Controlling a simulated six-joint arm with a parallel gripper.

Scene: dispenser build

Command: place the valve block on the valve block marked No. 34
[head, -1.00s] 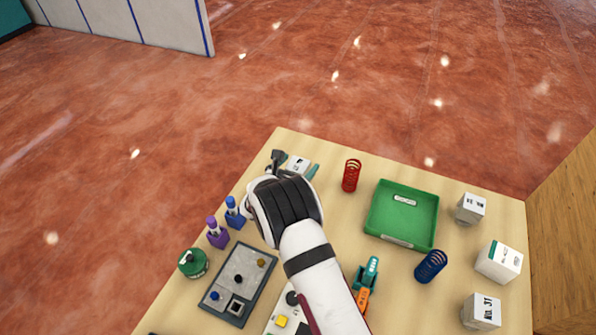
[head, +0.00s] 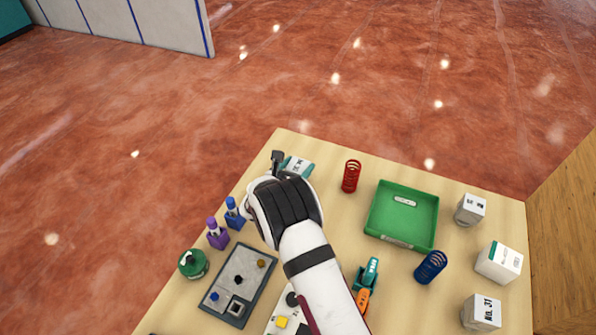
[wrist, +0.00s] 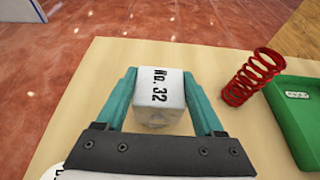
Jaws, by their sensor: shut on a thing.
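My gripper (wrist: 159,72) is shut on a white valve block (wrist: 158,100) marked No. 32, with one teal finger on each side of it. In the head view the block (head: 298,164) shows at the table's far left corner, partly hidden by my gripper. I cannot tell whether it touches the table. A white block (head: 482,312) at the front right has a mark that looks like No. 31. A grey-white block (head: 469,209) at the back right has a mark too small to read. I see no mark that clearly reads No. 34.
A red spring (head: 351,176) and a green tray (head: 402,214) stand right of my gripper. A blue spring (head: 431,267), a white carton (head: 499,262) and teal-orange pliers (head: 367,285) are farther right. Blue (head: 234,213) and purple (head: 217,233) bottles and a grey panel (head: 238,285) are nearer.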

